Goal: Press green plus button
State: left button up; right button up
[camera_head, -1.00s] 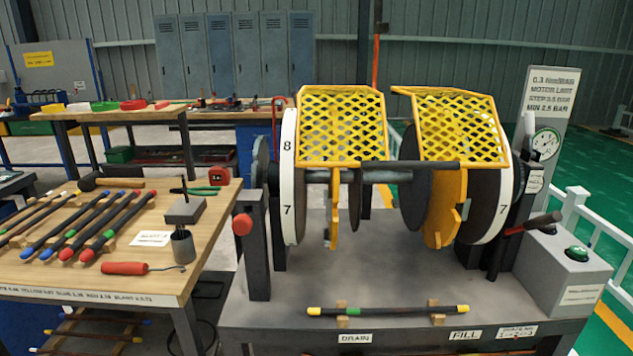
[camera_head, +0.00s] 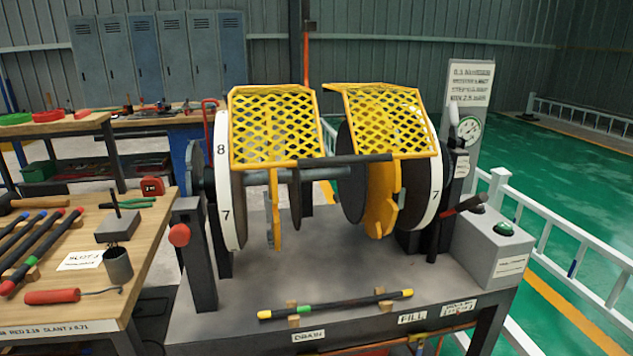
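A green button (camera_head: 506,229) sits on top of a grey control box (camera_head: 496,250) at the right end of the machine bench. A plus mark on it is too small to make out. Left of it on the box is a dark knob (camera_head: 477,208), close to a lever with a red and black handle (camera_head: 461,206). A red round knob (camera_head: 180,235) is on the dark post at the bench's left end. Neither of my grippers shows in the head view.
The machine's yellow mesh guards (camera_head: 272,127) and numbered wheels stand mid-bench. A rod with yellow ends (camera_head: 335,305) lies on wooden blocks in front. A wooden table (camera_head: 70,300) with rods and tools is at left. White railing (camera_head: 560,235) runs along the right, with green floor beyond.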

aim_at(504, 227)
jog(key=i+l+u, duration=0.1)
jog(key=l, duration=0.35)
jog(key=i+l, duration=0.1)
jog(key=l, duration=0.35)
jog(key=i+l+u, duration=0.15)
jog(key=l, duration=0.3)
